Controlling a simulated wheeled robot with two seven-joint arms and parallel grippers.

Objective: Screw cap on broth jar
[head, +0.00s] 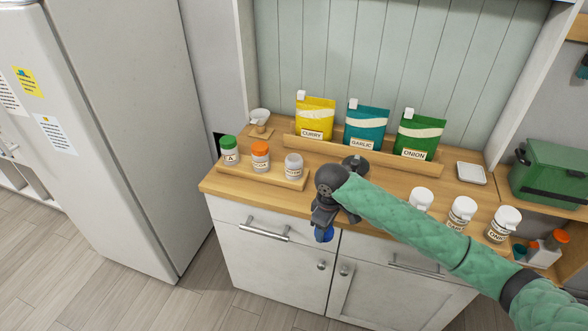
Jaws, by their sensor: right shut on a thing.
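My right arm comes in from the right, and its dark gripper (323,226) hangs just in front of the counter's front edge, pointing down. It is shut on a small blue cap (324,235), partly hidden by the fingers. A pale jar without a coloured cap (293,168) stands upright at the right end of a low wooden tray (262,176), to the left of and behind the gripper. Its label is too small to read surely. In the same tray stand a green-capped jar (229,149) and an orange-capped jar (260,156). My left gripper is out of view.
Yellow curry (315,120), teal garlic (366,127) and green onion (417,136) pouches stand on a rack behind. A dark round object (356,163) sits behind my wrist. White-lidded jars (462,212) stand at the right. A white fridge (120,120) is at left.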

